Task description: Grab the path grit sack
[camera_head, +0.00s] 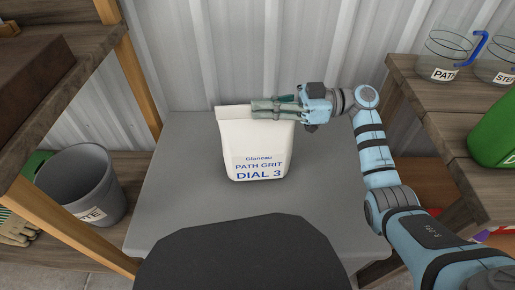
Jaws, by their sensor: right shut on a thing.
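The path grit sack (256,150) is white with blue lettering reading "PATH GRIT DIAL 3". It stands upright on the grey table (180,185), close to the corrugated wall. My right gripper (268,107) comes in from the right and is shut on the sack at its top edge. The fingers cover part of the sack's upper right side. My left gripper is not in view.
A grey bin (82,183) stands at the left beside a wooden shelf (75,75). On the right, a wooden shelf (420,88) holds labelled glass jugs (441,60) and a green container (497,132). The table left of the sack is bare.

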